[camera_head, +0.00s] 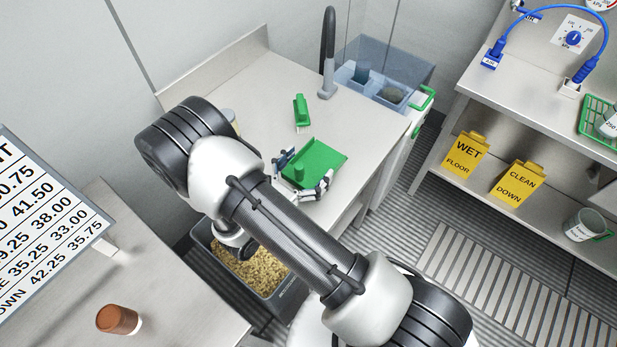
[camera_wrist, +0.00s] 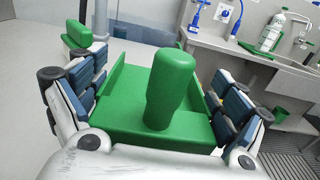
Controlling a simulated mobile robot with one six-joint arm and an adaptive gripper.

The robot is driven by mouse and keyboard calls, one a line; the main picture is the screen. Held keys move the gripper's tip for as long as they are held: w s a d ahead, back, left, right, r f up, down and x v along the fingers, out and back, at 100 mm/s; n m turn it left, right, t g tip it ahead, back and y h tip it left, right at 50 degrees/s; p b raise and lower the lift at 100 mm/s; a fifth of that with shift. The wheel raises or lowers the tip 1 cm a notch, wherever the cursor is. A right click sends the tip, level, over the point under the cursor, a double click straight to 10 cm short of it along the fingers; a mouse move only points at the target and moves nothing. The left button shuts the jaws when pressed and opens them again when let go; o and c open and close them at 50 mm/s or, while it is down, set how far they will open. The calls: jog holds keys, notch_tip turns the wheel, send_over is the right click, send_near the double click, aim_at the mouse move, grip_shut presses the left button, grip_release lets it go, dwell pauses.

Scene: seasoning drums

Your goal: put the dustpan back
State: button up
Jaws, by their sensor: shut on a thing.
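The green dustpan (camera_head: 319,158) is at the steel counter, near its front edge, in the head view. It fills the middle of the wrist view (camera_wrist: 130,118), with its upright green handle (camera_wrist: 171,85) nearest the camera. My gripper (camera_head: 305,178) has its fingers on either side of the dustpan, and in the wrist view (camera_wrist: 160,105) they flank its side walls. It is shut on the dustpan. Whether the pan touches the counter or is held just above it, I cannot tell.
A green brush (camera_head: 302,113) lies on the counter (camera_head: 255,82) behind the dustpan. A grey tub of grain (camera_head: 262,275) is below. Yellow signs (camera_head: 466,152) stand on the right shelf.

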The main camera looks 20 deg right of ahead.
jog(key=shift+f+b, duration=0.65)
jog(key=shift+f, duration=1.55)
jog(key=shift+f, duration=0.2)
jog(key=o, duration=0.9)
jog(key=shift+c, duration=0.2)
jog(key=shift+r, duration=0.15)
